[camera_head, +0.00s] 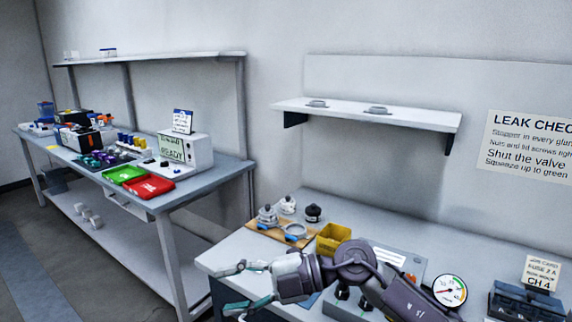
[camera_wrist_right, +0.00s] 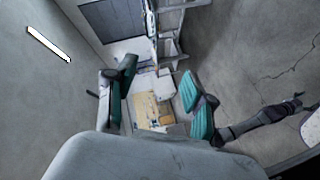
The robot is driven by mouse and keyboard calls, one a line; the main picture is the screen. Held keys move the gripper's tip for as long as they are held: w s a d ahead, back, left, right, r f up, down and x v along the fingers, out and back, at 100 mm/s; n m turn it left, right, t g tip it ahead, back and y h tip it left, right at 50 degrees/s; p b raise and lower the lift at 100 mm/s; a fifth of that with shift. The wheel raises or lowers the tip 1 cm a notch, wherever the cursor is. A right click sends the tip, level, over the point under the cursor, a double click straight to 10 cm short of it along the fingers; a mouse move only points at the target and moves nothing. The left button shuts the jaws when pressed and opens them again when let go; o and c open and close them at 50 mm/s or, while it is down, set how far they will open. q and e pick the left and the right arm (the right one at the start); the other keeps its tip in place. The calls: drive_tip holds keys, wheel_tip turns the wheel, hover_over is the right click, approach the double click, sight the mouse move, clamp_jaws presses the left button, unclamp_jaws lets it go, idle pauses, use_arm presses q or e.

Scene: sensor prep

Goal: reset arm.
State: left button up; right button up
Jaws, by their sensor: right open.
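My right gripper (camera_head: 226,291) reaches in from the right in the head view, over the front left edge of the near bench (camera_head: 225,255). Its two teal-padded fingers are spread apart with nothing between them. In the right wrist view the open fingers (camera_wrist_right: 158,80) frame empty space, with a bench and a tan board seen far beyond. My left gripper does not show in the head view.
On the near bench are a wooden board (camera_head: 268,231) with metal fittings, a yellow bin (camera_head: 333,237), a grey box (camera_head: 400,262) and a pressure gauge (camera_head: 450,290). A wall shelf (camera_head: 345,112) hangs above. The far bench holds a green tray (camera_head: 124,174) and a red tray (camera_head: 149,187).

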drive_tip(key=w+d+r+m+t, duration=0.2)
drive_tip(key=d+m+t, duration=0.3)
drive_tip(key=m+t, duration=0.45)
drive_tip(key=w+d+r+m+t, duration=0.2)
drive_tip(key=d+m+t, duration=0.3)
drive_tip(key=m+t, duration=0.4)
drive_tip(key=s+d+f+m+g+h, duration=0.1)
drive_tip(key=s+d+f+m+h, duration=0.1)
drive_tip(key=d+f+m+h, duration=0.45)
drive_tip(key=s+d+f+m+g+h, duration=0.2)
drive_tip(key=d+f+m+h, duration=0.2)
drive_tip(key=d+f+h, duration=0.6)
drive_tip(key=s+d+f+g+y, duration=0.15)
drive_tip(key=s+f+g, duration=0.35)
drive_tip(key=s+f, duration=0.5)
drive_tip(key=s+d+f+g, duration=0.2)
drive_tip(key=s+f+g, duration=0.4)
drive_tip(key=s, duration=0.8)
wheel_tip(320, 180, down, 26)
drive_tip(key=s+g+p, duration=0.1)
drive_tip(key=s+p, duration=0.1)
drive_tip(key=s+d+f+g, duration=0.1)
drive_tip(key=s+d+f, duration=0.1)
drive_tip(key=s+f, duration=1.2)
drive_tip(key=shift+s+d+h+p, duration=0.2)
drive_tip(key=shift+s+h+p, duration=0.15)
drive_tip(key=shift+s, duration=0.75)
